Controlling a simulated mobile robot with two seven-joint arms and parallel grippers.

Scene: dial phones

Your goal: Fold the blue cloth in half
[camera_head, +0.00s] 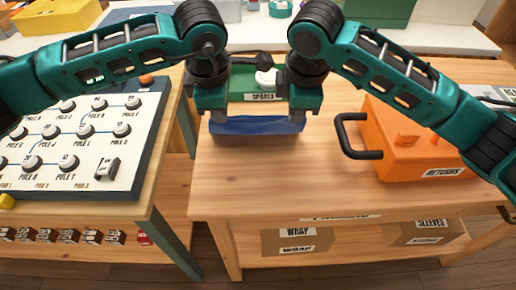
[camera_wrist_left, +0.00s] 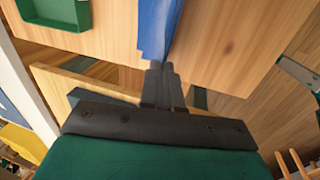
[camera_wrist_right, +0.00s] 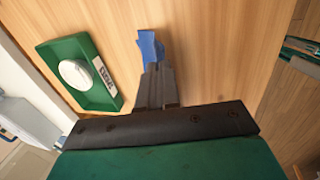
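The blue cloth (camera_head: 255,125) spans between my two grippers over the wooden table, near its far left part, as a narrow blue band. My left gripper (camera_head: 217,122) is at the cloth's left end. In the left wrist view its fingers (camera_wrist_left: 163,72) are together on the end of the blue cloth (camera_wrist_left: 156,28). My right gripper (camera_head: 298,116) is at the cloth's right end. In the right wrist view its fingers (camera_wrist_right: 156,70) are together on a corner of the blue cloth (camera_wrist_right: 149,46). I cannot tell how much of the cloth touches the table.
A green SPARES tray (camera_head: 238,88) holding a white round part (camera_head: 267,77) stands just behind the cloth. An orange RETURNS case (camera_head: 415,140) with a black handle is to the right. A dial panel (camera_head: 75,140) is on the left table. The table front (camera_head: 290,180) is clear.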

